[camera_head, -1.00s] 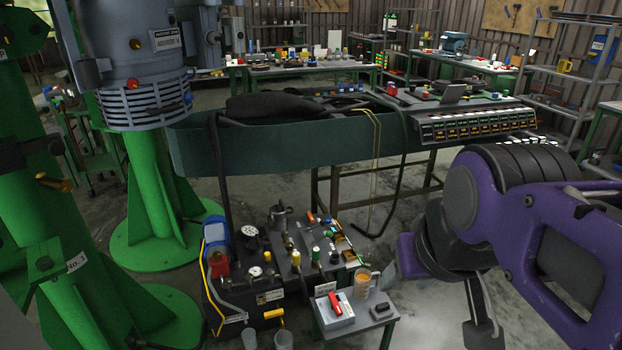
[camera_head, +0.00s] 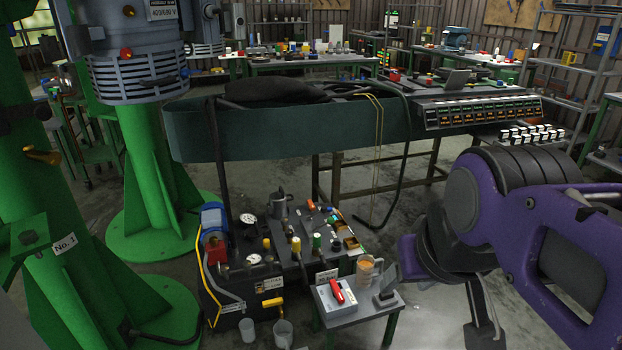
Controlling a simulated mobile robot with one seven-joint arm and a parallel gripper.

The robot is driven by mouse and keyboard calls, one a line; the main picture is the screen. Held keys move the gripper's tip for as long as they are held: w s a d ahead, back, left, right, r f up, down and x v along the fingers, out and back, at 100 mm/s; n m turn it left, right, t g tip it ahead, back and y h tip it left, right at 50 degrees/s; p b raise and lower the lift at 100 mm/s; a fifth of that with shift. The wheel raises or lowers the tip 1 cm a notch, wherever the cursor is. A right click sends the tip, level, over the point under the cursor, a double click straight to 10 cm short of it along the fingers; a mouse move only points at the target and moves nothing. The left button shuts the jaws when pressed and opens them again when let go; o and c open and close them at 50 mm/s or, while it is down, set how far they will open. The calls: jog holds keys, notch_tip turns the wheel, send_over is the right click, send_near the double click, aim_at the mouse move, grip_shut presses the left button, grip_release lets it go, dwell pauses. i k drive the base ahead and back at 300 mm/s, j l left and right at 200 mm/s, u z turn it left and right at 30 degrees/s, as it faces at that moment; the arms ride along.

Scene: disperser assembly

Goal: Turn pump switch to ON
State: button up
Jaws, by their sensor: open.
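A grey box with a red lever (camera_head: 337,292) on its sloping top stands on a small table (camera_head: 358,309) at the lower middle. It may be the pump switch, but I cannot read an ON mark or a clear label. The lever leans to the upper left. My gripper (camera_head: 447,298) hangs at the lower right, beneath my purple arm, and appears open and empty. It is to the right of the small table and apart from the grey box. The arm hides part of the gripper.
A black pump unit (camera_head: 229,290) with gauges and valves stands left of the small table. A mug (camera_head: 368,271) and a dark small device (camera_head: 385,299) sit on that table. Green pillars (camera_head: 155,170) fill the left.

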aim_at(337, 294)
jog(key=i+l+u, duration=0.45)
jog(key=i+l, duration=0.2)
jog(key=l, duration=0.2)
